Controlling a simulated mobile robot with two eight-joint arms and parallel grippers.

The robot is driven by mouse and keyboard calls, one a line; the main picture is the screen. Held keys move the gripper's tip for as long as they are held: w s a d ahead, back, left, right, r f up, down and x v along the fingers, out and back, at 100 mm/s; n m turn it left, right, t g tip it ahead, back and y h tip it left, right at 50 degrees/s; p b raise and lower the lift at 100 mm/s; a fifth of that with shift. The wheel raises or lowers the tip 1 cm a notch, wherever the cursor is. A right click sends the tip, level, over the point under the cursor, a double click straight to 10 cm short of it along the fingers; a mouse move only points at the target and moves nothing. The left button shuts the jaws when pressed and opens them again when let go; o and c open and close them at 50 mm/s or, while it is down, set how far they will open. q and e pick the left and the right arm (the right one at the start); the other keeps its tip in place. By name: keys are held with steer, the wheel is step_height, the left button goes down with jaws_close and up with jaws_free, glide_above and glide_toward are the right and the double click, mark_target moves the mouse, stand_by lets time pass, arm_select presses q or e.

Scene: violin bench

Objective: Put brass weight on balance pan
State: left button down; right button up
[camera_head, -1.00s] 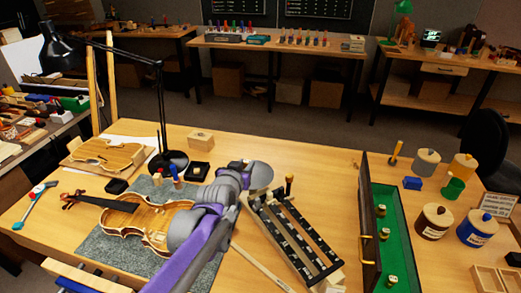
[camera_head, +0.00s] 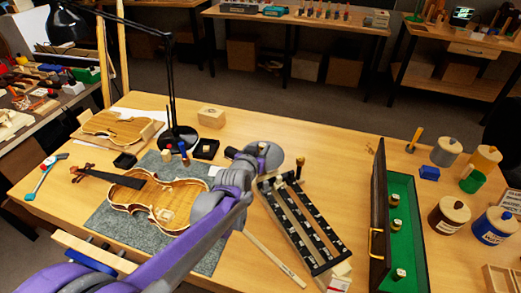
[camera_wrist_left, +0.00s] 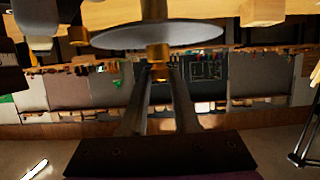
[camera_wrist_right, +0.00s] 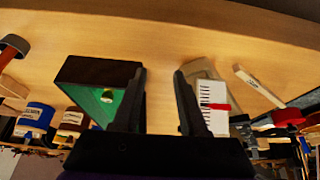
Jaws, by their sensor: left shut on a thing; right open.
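My left gripper (camera_wrist_left: 160,80) is shut on a small brass weight (camera_wrist_left: 158,52), seen between its fingertips in the left wrist view. The weight is right at a round grey balance pan (camera_wrist_left: 115,37), on the pan's upper side, as this view is upside down; I cannot tell for certain whether it rests on it. In the head view the grey pan (camera_head: 272,158) shows beside my left wrist, and the fingers are mostly hidden. Other brass weights (camera_head: 396,199) stand in a green-lined case (camera_head: 412,240). My right gripper (camera_wrist_right: 155,90) is open and empty, seen only in its wrist view.
A black-railed rack (camera_head: 305,225) stands right of my left arm. The violin body (camera_head: 180,205) lies on a grey mat (camera_head: 115,225) below and left. The case's raised dark lid (camera_head: 379,210) is an edge; jars (camera_head: 447,215) stand beyond it. Free wood lies behind the pan.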

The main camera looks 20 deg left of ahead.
arm_select(q)
steer(key=shift+f, duration=0.2)
steer(key=c, duration=0.7)
jaws_free()
steer(key=shift+r, duration=0.2)
steer(key=p+v, duration=0.1)
steer(key=v, duration=1.1)
steer(key=s+f+g, duration=0.3)
steer(key=s+f, duration=0.1)
steer(key=s, duration=0.3)
steer(key=s+f+g, duration=0.3)
steer(key=s+f, duration=0.2)
steer(key=s, duration=0.3)
steer(key=s+f+g, duration=0.2)
steer(key=s+f, duration=0.2)
steer(key=s, duration=0.4)
steer(key=shift+s+f+g, duration=0.15)
steer(key=shift+g, duration=0.25)
